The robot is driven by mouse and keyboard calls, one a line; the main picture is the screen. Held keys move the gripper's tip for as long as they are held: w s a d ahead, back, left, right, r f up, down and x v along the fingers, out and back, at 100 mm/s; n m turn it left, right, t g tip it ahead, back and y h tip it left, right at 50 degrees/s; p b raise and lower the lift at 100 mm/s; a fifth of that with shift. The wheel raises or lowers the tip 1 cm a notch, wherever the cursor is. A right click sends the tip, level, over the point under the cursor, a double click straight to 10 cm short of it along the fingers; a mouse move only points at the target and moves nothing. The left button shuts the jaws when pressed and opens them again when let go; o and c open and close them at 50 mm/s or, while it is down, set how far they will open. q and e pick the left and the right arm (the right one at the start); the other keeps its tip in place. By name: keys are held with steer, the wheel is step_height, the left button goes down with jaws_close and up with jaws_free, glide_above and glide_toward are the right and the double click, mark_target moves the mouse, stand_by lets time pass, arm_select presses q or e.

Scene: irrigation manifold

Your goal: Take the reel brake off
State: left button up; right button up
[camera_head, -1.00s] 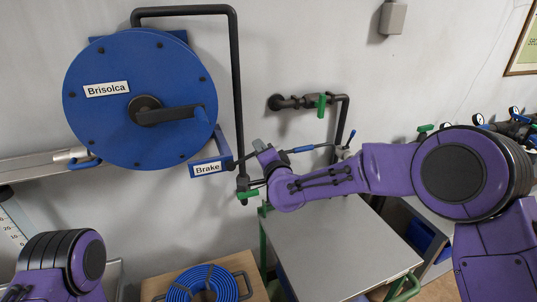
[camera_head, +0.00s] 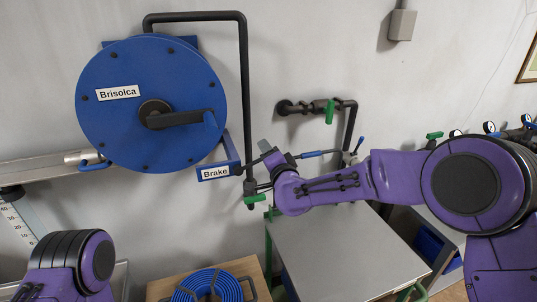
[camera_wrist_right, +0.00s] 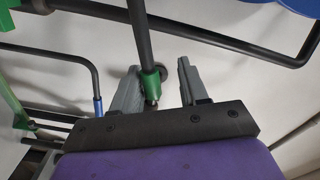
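The blue reel (camera_head: 190,85), marked "Brisolca", hangs on the wall with a dark crank (camera_head: 180,118). Below its right side is a blue bracket with a white "Brake" label (camera_head: 215,173). A dark rod (camera_head: 248,160) runs from it behind my right gripper (camera_head: 269,151). A rod with a blue grip (camera_head: 312,154) shows beyond; I cannot tell whether both are one lever. The right wrist view shows my right gripper (camera_wrist_right: 160,88) with its fingers apart. A dark rod with a green sleeve (camera_wrist_right: 150,82) shows between them; contact is unclear. My left gripper is out of view.
A dark pipe (camera_head: 244,90) drops close beside the gripper to a green-handled valve (camera_head: 255,199). Another green-handled valve (camera_head: 329,112) is on the wall to the right. A grey-topped table (camera_head: 340,250) stands below, and a coiled blue hose (camera_head: 208,286) sits at the bottom.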

steer(key=shift+s+f, duration=0.1)
steer(key=b+v, duration=0.4)
steer(key=v, duration=0.6)
steer(key=shift+s, duration=0.15)
steer(key=shift+d, duration=0.1)
